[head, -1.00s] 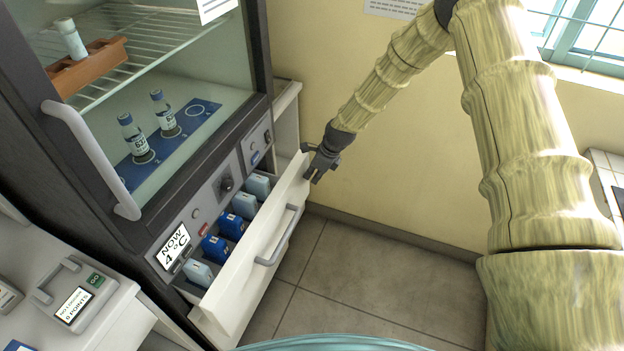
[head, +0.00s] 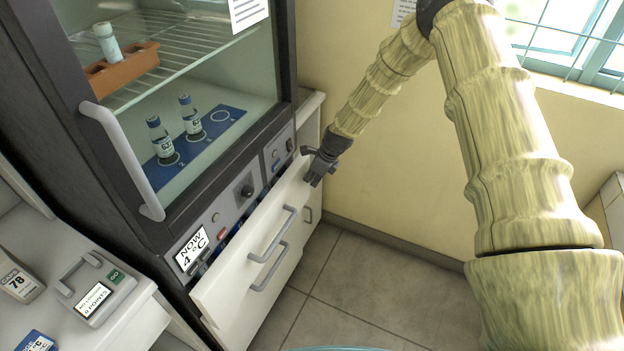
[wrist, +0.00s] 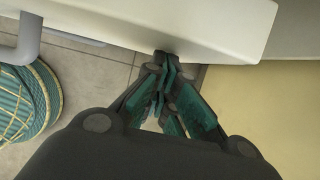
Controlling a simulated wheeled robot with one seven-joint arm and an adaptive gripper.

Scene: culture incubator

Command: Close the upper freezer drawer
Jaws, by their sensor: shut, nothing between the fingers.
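The upper freezer drawer (head: 255,238) is a white front with a grey bar handle (head: 274,234), under the glass-doored cabinet. It stands a little way out, with a narrow dark gap along its top and a bit of blue showing inside. My gripper (head: 314,182) is at the drawer front's far right end, near its top corner. In the wrist view my gripper (wrist: 168,75) has its fingers together and empty, with the tips at the edge of the white drawer front (wrist: 190,22). Whether they touch it is hard to tell.
A second grey handle (head: 270,267) sits lower, on the front below. The cabinet's glass door (head: 200,90) is shut, with vials and a rack behind it. A white counter (head: 110,322) with a small device stands at the left.

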